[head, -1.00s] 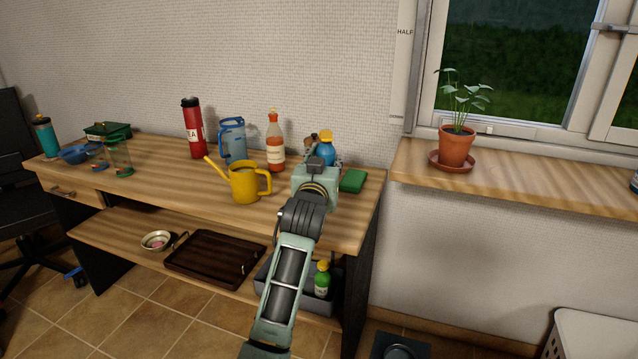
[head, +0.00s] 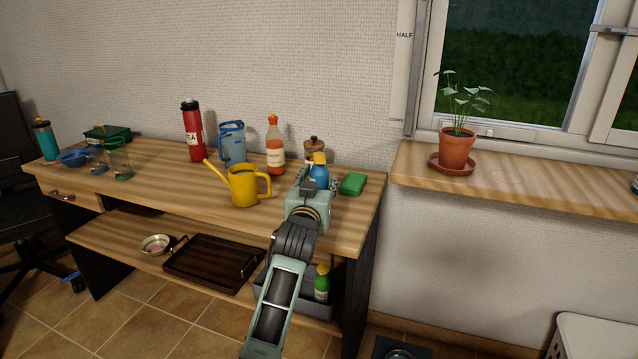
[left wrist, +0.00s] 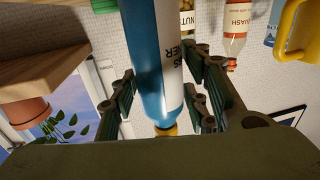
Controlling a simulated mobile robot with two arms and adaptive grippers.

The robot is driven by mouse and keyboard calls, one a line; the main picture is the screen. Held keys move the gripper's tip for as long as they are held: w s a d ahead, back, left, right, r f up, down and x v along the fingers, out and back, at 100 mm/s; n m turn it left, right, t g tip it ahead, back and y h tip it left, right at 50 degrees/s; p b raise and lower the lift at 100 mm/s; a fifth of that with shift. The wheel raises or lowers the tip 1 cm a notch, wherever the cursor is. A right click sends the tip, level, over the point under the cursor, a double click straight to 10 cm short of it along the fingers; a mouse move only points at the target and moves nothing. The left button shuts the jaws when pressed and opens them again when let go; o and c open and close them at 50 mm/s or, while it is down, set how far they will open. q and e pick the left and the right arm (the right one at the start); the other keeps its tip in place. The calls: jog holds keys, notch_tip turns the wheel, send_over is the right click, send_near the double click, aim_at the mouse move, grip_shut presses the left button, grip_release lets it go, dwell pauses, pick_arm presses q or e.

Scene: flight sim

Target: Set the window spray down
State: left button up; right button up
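The window spray (head: 319,173) is a blue bottle with a yellow top, upright at the right part of the desk, behind my left gripper. Its base is hidden in the head view. My left gripper (head: 318,182) has its fingers spread on either side of the bottle. In the left wrist view the spray (left wrist: 158,65) appears upside down between the fingers (left wrist: 160,95), with a narrow gap visible on the left side. The desk top (head: 160,178) is light wood. My right gripper is not in view.
A green sponge (head: 352,184) lies just right of the spray. A lidded jar (head: 314,145) stands behind it. A yellow watering can (head: 244,187) and an orange squash bottle (head: 275,150) stand to the left. Bare wood lies in front near the desk edge.

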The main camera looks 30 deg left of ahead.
pick_arm(q)
jog(key=shift+o, duration=0.9)
jog(key=shift+r, duration=0.1)
jog(key=shift+s+d, duration=0.1)
jog(key=shift+s, duration=0.15)
jog(key=p+v, duration=0.1)
jog(key=v, duration=1)
jog(key=shift+s, duration=0.25)
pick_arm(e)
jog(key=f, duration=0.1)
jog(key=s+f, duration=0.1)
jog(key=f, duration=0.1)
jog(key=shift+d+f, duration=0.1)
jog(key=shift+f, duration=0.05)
pick_arm(q)
jog(key=shift+d, duration=0.1)
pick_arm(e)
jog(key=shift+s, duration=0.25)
